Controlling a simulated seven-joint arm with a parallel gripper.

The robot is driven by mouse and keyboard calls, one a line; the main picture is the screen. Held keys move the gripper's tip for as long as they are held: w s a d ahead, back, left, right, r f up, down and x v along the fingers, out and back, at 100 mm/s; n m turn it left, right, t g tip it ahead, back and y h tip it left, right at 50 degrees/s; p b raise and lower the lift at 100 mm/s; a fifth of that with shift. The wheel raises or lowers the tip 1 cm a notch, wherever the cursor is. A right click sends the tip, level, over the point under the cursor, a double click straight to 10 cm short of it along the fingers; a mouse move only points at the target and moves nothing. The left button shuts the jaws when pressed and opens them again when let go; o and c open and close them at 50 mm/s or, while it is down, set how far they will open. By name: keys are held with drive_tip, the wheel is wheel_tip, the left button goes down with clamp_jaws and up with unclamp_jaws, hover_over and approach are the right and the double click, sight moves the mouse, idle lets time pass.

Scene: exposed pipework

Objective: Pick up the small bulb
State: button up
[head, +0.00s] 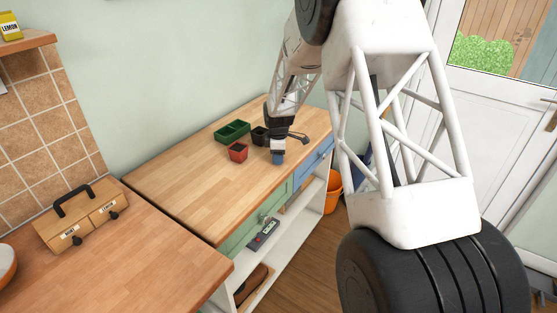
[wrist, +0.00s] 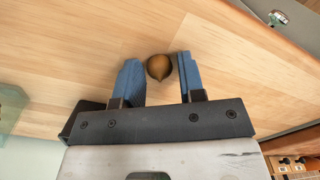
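The small bulb (wrist: 159,67) is brown and round with a pointed tip, and it sits on the wooden worktop. In the wrist view it lies between the blue fingertips of my gripper (wrist: 158,78).
On the worktop (head: 190,175), a red pot (head: 238,152), a green tray (head: 232,132) and a dark pot (head: 259,136) stand close to my gripper. A wooden box with a handle (head: 84,218) stands on the nearer counter. The worktop's left part is clear.

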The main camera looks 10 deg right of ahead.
drive_tip(key=c, duration=0.6)
drive_tip(key=shift+r, duration=0.7)
wheel_tip(320, 180, up, 2)
drive_tip(key=shift+r, duration=0.1)
drive_tip(key=s+r, duration=0.1)
drive_tip(key=s, duration=1.5)
drive_tip(key=shift+r, duration=0.2)
drive_tip(key=shift+d, duration=0.1)
